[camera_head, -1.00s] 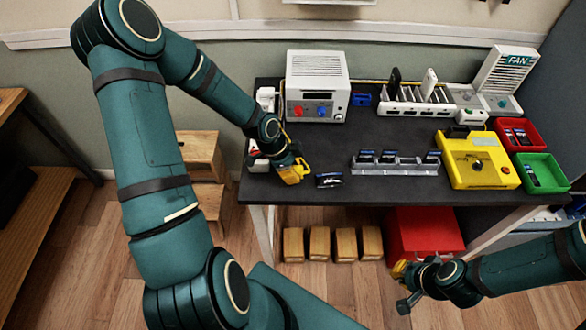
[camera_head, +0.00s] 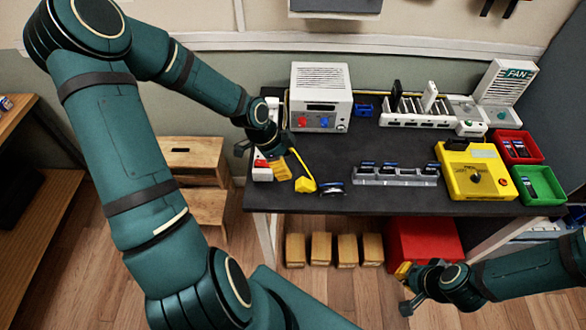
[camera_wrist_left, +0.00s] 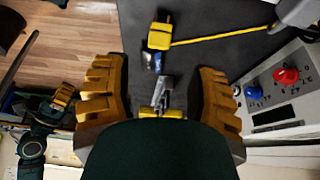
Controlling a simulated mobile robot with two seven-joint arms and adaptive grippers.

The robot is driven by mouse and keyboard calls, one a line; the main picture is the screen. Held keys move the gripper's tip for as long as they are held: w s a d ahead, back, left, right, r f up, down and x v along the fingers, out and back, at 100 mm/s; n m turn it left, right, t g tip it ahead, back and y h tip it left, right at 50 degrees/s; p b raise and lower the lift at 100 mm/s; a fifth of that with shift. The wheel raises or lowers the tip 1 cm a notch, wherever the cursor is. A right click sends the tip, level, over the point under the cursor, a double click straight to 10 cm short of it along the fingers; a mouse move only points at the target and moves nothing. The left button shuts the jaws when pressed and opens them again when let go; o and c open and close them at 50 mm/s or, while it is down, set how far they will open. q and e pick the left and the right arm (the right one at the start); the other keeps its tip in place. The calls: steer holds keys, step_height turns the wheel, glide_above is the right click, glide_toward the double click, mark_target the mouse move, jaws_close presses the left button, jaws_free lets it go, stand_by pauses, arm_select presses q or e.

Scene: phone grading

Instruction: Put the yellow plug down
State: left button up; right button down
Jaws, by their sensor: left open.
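The yellow plug (camera_head: 305,185) lies on the dark bench top near its front left part, with its yellow cord running back from it. It also shows in the left wrist view (camera_wrist_left: 159,38), beyond my fingertips, with the cord leading right. My left gripper (camera_head: 277,170) is open beside the plug and apart from it. In the left wrist view its two yellow fingers (camera_wrist_left: 159,95) stand wide apart, with the plug outside them. My right gripper (camera_head: 404,285) hangs low in front of the red box; its finger opening is unclear.
A white power strip (camera_head: 263,172) with a red switch lies left of the plug. A grey rack with phones (camera_head: 395,176), a power supply (camera_head: 320,97) and a yellow tester (camera_head: 475,172) stand around. Bare bench lies behind the rack.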

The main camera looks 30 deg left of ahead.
arm_select(q)
steer(key=w+p+v, duration=0.1)
steer(key=v, duration=0.3)
steer(key=s+d+f+n, duration=0.3)
steer(key=d+f+n, duration=0.3)
steer(key=d, duration=0.4)
steer(key=s+d+f+n, duration=0.4)
steer(key=d+f+n, duration=0.2)
steer(key=d, duration=0.5)
steer(key=shift+f+n, duration=0.2)
steer(key=shift+n, duration=0.6)
steer(key=shift+d+f, duration=0.1)
